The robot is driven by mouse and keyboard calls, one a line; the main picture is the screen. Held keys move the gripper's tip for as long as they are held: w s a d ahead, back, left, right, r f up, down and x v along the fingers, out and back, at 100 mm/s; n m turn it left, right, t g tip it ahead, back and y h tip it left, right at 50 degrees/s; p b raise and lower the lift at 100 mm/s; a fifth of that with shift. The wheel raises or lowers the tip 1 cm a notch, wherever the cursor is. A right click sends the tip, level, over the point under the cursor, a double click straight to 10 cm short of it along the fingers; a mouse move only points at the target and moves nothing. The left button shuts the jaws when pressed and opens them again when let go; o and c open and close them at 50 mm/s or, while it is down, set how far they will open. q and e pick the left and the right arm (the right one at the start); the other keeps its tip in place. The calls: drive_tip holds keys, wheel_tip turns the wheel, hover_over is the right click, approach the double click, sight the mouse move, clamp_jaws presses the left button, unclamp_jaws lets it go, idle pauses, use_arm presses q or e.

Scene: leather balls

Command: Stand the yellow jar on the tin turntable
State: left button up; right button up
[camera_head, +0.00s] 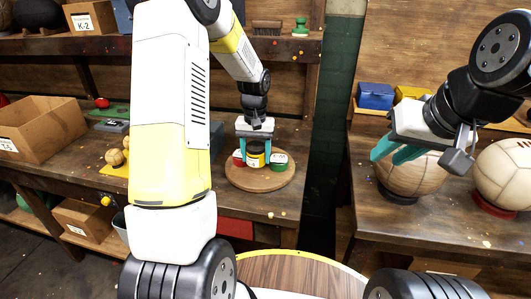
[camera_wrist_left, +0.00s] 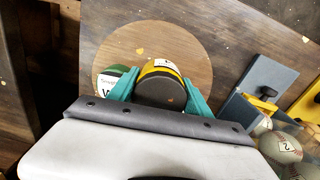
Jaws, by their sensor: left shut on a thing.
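The yellow jar (camera_head: 256,159), with a dark lid, stands upright between the teal fingers of my left gripper (camera_head: 255,152), which is shut on it. The tin turntable (camera_head: 260,184) is a round wooden disc on the bench; it also shows in the left wrist view (camera_wrist_left: 190,38). The jar is over the disc, between a red tin (camera_head: 238,158) and a green tin (camera_head: 279,162). I cannot tell whether its base touches the disc. In the left wrist view the jar (camera_wrist_left: 160,67) shows its lid. My right gripper (camera_head: 397,154) looks open and empty, in front of a leather ball.
Leather balls (camera_head: 418,178) (camera_head: 507,172) stand on the right bench, with blue (camera_head: 375,96) and yellow boxes behind. A cardboard box (camera_head: 40,135) is at the left. A round striped table (camera_head: 295,275) is in front. Grey trays and small balls (camera_wrist_left: 283,148) lie beside the turntable.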

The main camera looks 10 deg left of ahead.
sight(257, 163)
use_arm(q)
drive_tip(key=shift+w+d+f, duration=0.1)
drive_tip(key=shift+f, duration=1.65)
drive_tip(key=shift+f, duration=0.1)
drive_tip(key=o, duration=1.3)
drive_tip(key=shift+f, duration=0.1)
